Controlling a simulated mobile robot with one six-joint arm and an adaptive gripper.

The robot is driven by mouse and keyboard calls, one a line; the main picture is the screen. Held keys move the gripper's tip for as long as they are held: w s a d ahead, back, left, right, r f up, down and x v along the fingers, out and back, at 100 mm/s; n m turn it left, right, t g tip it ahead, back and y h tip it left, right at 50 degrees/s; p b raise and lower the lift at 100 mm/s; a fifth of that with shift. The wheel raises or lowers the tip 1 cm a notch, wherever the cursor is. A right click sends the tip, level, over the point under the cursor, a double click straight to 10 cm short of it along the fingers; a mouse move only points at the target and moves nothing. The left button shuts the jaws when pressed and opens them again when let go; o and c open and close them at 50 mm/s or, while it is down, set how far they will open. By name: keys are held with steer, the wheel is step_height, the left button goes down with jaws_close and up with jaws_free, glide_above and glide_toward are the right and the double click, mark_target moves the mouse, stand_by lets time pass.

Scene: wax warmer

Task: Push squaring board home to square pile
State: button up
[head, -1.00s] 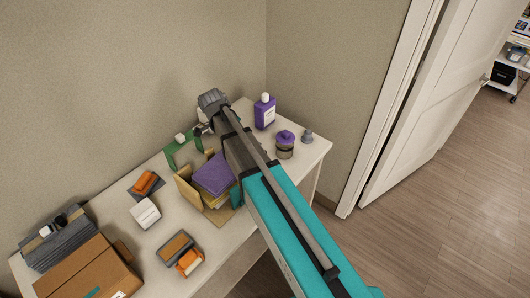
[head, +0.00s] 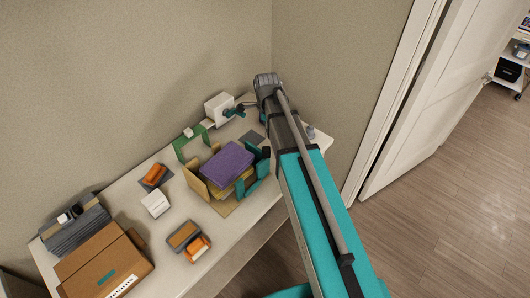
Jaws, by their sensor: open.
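The pile (head: 227,162) is a stack with a purple pad on top and yellow layers under it. It sits among upright tan boards (head: 197,187) on a tan base. A teal upright piece (head: 250,187) with a dark part stands at the pile's right side, close to it; it looks like the squaring board, and I cannot tell whether it touches. My gripper (head: 234,111), small and dark, is beyond the pile, in front of a white box. It looks open and empty, apart from the pile and the teal piece. My arm hides the area right of the teal piece.
The white box (head: 219,107) and a green frame (head: 190,143) stand behind the pile. Orange blocks (head: 155,174), a white block (head: 156,205) and a cardboard box (head: 105,265) lie to the left. The wall closes off the back. The table's front edge is near the pile.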

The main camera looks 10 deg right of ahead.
mark_target(266, 149)
steer(key=shift+f, duration=0.1)
step_height(266, 149, down, 14)
steer(key=b, duration=1.3)
steer(key=shift+r+b, duration=0.2)
steer(key=shift+b, duration=0.2)
jaws_close()
stand_by(0.4)
